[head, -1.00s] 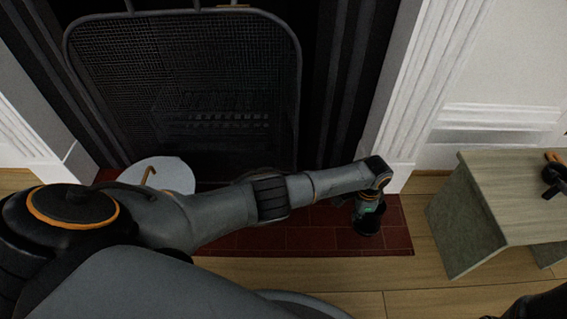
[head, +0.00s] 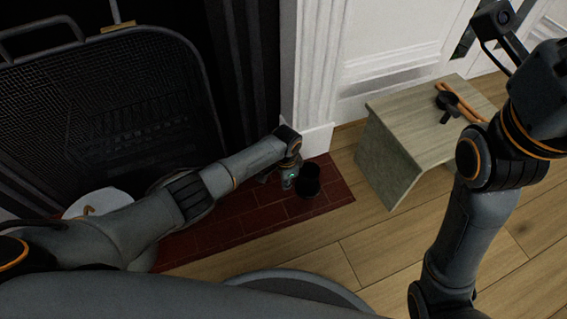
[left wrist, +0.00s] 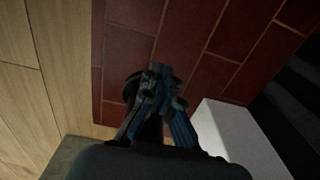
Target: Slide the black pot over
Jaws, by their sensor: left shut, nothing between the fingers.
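The black pot (head: 308,180) stands near the right end of the dark red tiled hearth (head: 240,220), close to the white fireplace pillar. My left gripper (head: 289,181) reaches down from the left and is just left of the pot in the head view. Its fingers are shut with nothing between them. I cannot tell whether they touch the pot. In the left wrist view the shut fingers (left wrist: 160,100) hide most of a dark round shape, probably the pot (left wrist: 131,88), over the red tiles. My right arm crosses the right of the head view, but its gripper does not show.
A low pale wooden stool (head: 395,135) stands right of the hearth, with a black and orange item (head: 446,101) on it. A mesh fire screen (head: 110,110) fills the upper left. A whitish round object (head: 92,203) is partly behind my arm. The wooden floor (head: 330,240) in front is clear.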

